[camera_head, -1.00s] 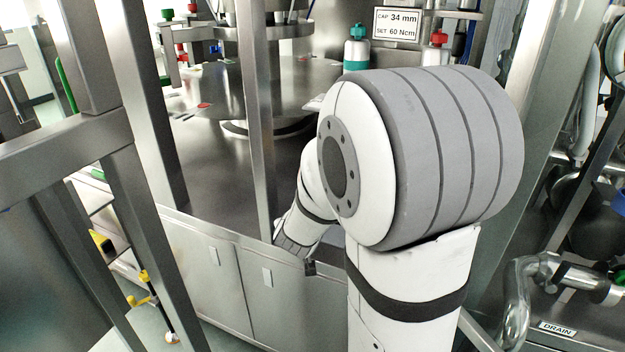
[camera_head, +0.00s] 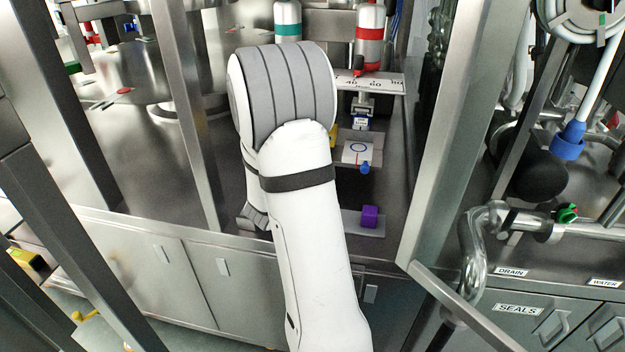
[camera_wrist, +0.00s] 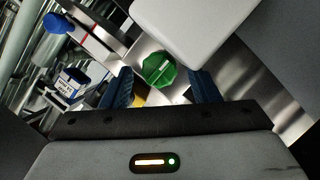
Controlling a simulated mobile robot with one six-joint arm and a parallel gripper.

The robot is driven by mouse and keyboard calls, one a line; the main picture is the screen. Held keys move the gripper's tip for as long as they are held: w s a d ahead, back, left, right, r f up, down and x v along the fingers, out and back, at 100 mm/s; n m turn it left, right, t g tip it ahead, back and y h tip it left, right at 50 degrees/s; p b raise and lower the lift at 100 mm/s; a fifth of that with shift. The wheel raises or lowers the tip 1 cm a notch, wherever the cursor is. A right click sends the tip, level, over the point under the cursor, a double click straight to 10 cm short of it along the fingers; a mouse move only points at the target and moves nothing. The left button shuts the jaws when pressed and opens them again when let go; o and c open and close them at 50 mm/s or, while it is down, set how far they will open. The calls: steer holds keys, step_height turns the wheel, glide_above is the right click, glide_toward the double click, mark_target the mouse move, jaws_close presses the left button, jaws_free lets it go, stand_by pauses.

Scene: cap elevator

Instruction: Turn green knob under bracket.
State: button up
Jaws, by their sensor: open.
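The green knob (camera_wrist: 158,69) shows in the wrist view, round and ridged, with a pale line across its face. It lies between the two blue fingers of my gripper (camera_wrist: 164,85), a little beyond their tips in the picture. The fingers are spread apart, with a visible space on each side of the knob. I cannot tell whether the fingers reach around it in depth. A pale rounded block (camera_wrist: 195,25) covers the area just above and right of the knob; I cannot tell whether it is the bracket. In the head view my arm hides the knob and most of my gripper.
In the head view, a scale plate (camera_head: 385,84), a blue knob (camera_head: 365,168) and a purple block (camera_head: 370,216) stand right of my arm. A steel post (camera_head: 450,130) rises farther right. A different green valve handle (camera_head: 567,213) sits on the right-hand pipe.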

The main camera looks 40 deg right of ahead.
steer(key=shift+w+d+f, duration=0.15)
steer(key=shift+d, duration=0.2)
steer(key=shift+c, duration=0.5)
steer(key=c, duration=0.9)
steer(key=shift+o, duration=0.2)
